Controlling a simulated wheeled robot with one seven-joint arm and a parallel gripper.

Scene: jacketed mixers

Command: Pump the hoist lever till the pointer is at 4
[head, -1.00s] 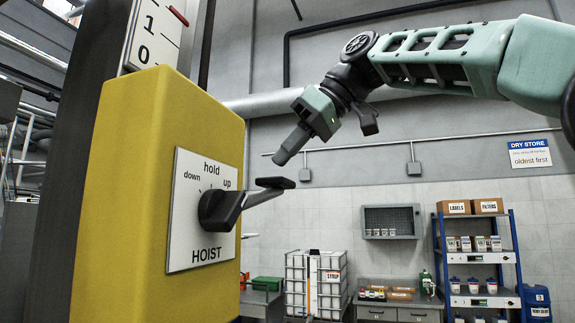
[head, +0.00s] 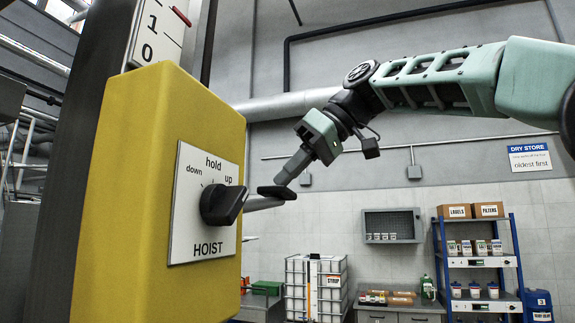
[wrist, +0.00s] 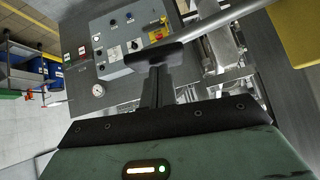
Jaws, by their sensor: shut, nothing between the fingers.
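The yellow hoist box (head: 135,190) stands at the left in the head view. Its white plate carries a black knob (head: 222,204) marked down, hold and up; the knob leans toward up. The grey hoist lever with a black grip (head: 277,192) sticks out right of the knob. My gripper (head: 284,179) is shut and empty, its tip at the grip from above, seemingly touching. In the wrist view the grip (wrist: 165,55) lies across the finger ends (wrist: 157,70). A red pointer (head: 182,15) stands near the 1 on the white scale (head: 158,30); higher marks are out of view.
A dark column (head: 75,120) stands behind the box. Shelving (head: 480,262), a white caged tank (head: 315,288) and a bench stand far back. In the wrist view a grey control panel (wrist: 130,38) lies beyond the grip. The air right of the lever is clear.

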